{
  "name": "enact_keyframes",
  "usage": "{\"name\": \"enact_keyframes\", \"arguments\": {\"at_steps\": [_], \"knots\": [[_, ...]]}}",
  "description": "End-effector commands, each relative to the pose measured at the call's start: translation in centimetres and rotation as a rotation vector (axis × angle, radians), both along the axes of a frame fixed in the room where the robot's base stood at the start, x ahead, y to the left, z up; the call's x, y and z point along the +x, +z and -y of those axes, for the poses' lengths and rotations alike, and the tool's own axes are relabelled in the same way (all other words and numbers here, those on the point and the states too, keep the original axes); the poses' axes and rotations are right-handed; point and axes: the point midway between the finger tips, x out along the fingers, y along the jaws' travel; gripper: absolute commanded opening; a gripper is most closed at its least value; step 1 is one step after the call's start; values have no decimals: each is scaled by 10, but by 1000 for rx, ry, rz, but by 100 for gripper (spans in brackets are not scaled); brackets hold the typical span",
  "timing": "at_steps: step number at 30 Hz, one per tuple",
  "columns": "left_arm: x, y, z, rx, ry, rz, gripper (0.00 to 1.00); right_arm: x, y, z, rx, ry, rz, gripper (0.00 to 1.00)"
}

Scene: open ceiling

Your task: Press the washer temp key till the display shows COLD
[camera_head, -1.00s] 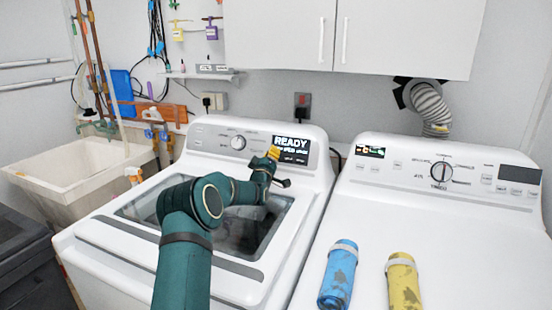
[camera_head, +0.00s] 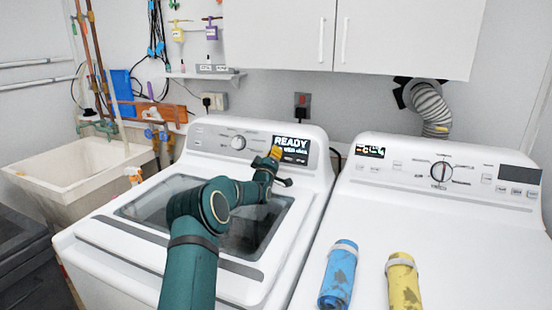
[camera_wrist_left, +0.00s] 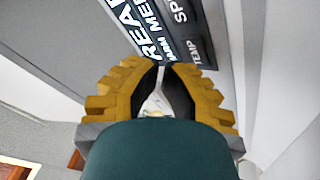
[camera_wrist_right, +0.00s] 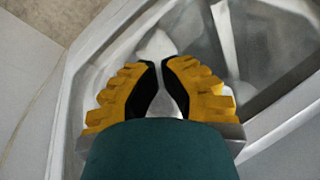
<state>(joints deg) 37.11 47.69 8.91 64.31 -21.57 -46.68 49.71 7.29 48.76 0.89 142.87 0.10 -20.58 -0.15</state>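The washer (camera_head: 110,255) is the white top-loader on the left. Its dark panel display (camera_head: 291,143) reads READY, with a smaller line below. In the left wrist view the display (camera_wrist_left: 150,22) shows READY and a partly covered line ending in MED. The TEMP key (camera_wrist_left: 197,50) is a dark labelled key beside the SP... key. My left gripper (camera_head: 276,152) is in front of the display's lower left. Its yellow fingers (camera_wrist_left: 158,64) are brought together, empty, with tips close to the display's text; contact cannot be told. My right gripper (camera_wrist_right: 161,63) is also closed and empty, outside the head view.
A white dryer (camera_head: 440,220) stands right of the washer, with a blue roll (camera_head: 339,275) and a yellow roll (camera_head: 404,283) on top. A utility sink (camera_head: 75,175) is at left. White cabinets (camera_head: 400,35) hang above. The right wrist view shows a glass lid (camera_wrist_right: 285,50).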

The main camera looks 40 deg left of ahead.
Motion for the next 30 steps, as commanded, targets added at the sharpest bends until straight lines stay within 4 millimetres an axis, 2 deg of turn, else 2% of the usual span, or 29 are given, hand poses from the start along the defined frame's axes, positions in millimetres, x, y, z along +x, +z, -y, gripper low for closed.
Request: {"name": "enact_keyframes", "arguments": {"at_steps": [21, 30], "knots": [[0, 0, 0, 0, 0, 0, 0, 0, 0, 0, 0, 0, 0, 0], [7, -3, -2, 0, 0, 0, 0, 0, 0, 0, 0, 0, 0, 0]]}}
